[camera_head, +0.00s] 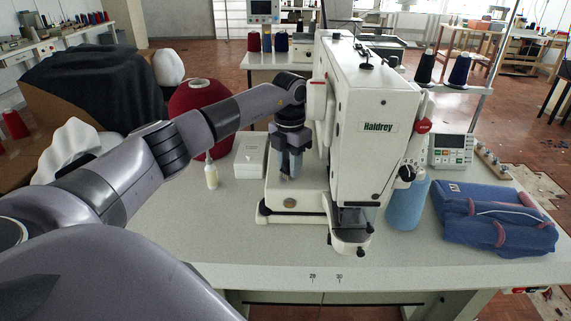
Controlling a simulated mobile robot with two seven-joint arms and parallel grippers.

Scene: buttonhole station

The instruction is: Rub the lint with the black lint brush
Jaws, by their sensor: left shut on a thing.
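My left gripper (288,172) reaches in from the left and points down over the bed of the white buttonhole machine (362,125), left of its tall body. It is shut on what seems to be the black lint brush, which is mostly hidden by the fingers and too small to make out. The tips are close above the machine's bed plate (306,205); I cannot tell whether the brush touches it. A small dark spot (289,203) shows on the bed below the gripper; I cannot tell whether it is lint. My right gripper is not in view.
A small bottle (211,174), a white box (250,156) and a red thread cone (196,100) stand left of the machine. A blue cone (407,203), a control panel (451,150) and folded blue cloth (494,216) are at the right. The table's front left is clear.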

